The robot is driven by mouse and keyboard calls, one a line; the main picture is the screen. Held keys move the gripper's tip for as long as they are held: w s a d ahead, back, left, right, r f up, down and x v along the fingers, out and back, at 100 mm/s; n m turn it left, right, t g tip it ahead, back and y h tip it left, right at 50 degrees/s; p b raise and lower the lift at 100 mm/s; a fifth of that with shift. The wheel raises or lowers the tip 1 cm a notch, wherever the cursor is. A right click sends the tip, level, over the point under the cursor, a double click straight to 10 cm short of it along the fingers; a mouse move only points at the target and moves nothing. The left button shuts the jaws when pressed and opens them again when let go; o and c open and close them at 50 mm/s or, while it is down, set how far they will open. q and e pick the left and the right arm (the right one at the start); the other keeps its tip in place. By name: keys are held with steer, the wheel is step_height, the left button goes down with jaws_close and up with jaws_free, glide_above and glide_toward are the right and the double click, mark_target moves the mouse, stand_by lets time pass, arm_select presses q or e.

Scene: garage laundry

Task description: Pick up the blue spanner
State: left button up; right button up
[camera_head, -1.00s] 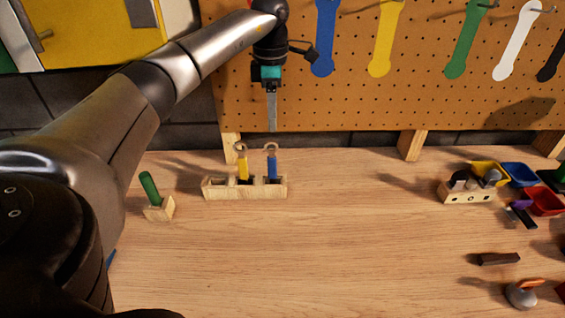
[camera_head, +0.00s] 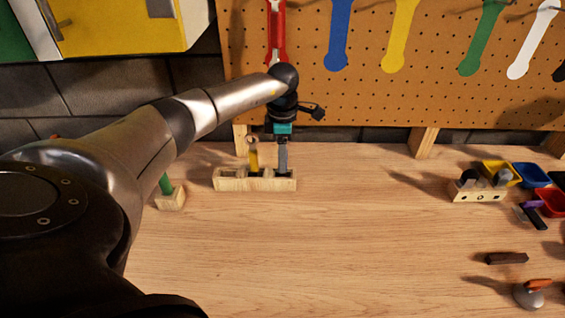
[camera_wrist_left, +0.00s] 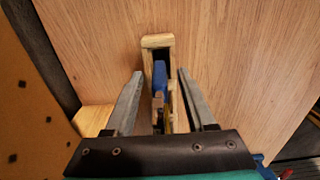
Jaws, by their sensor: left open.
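The blue spanner (camera_wrist_left: 160,76) stands in a slot of a wooden holder (camera_head: 230,184) on the bench. My left gripper (camera_head: 284,173) points down over the right end of this holder and hides the spanner in the head view. In the left wrist view, its two fingers (camera_wrist_left: 161,74) are open, one on each side of the spanner, with a visible gap on both sides. A yellow spanner (camera_head: 254,157) stands in the same holder, just left of the gripper. My right gripper is not in view.
A pegboard (camera_head: 375,100) with coloured spanner shapes rises behind the bench. A green-handled tool (camera_head: 166,184) stands in a small block at left, partly behind my arm. Coloured bins (camera_head: 530,175) and a tool block (camera_head: 477,196) are at right. The bench middle is clear.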

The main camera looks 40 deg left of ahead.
arm_select(q)
steer(key=shift+f, duration=0.35)
steer(key=shift+c, duration=0.4)
jaws_close()
